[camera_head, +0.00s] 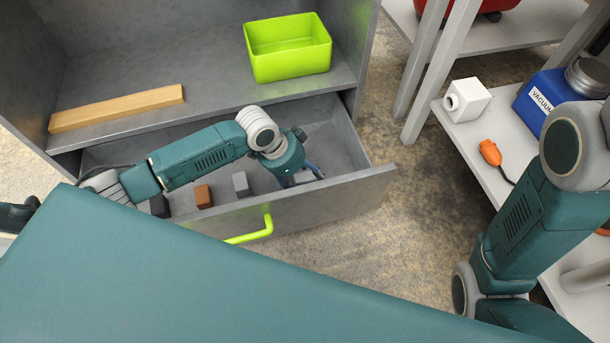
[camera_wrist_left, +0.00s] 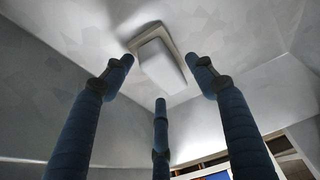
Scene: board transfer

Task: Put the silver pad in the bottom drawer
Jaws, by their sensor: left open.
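The drawer (camera_head: 340,195) with a green handle is pulled open below the shelf. My left gripper (camera_head: 304,174) reaches down into its right part, fingers spread. In the left wrist view, a pale silver-grey pad (camera_wrist_left: 160,66) with a wider beige-grey rim lies on a grey surface beyond the open fingertips. No finger is clearly closed on it, and contact cannot be told. In the head view my gripper and wrist hide the pad. My right arm shows at the right; its gripper is outside the picture.
A grey block (camera_head: 240,185), a brown block (camera_head: 203,196) and a black block (camera_head: 160,206) stand along the drawer's front. Above are a wooden strip (camera_head: 118,107) and green bin (camera_head: 288,62). A side rack holds a white block (camera_head: 467,101) and blue vacuum container (camera_head: 540,97).

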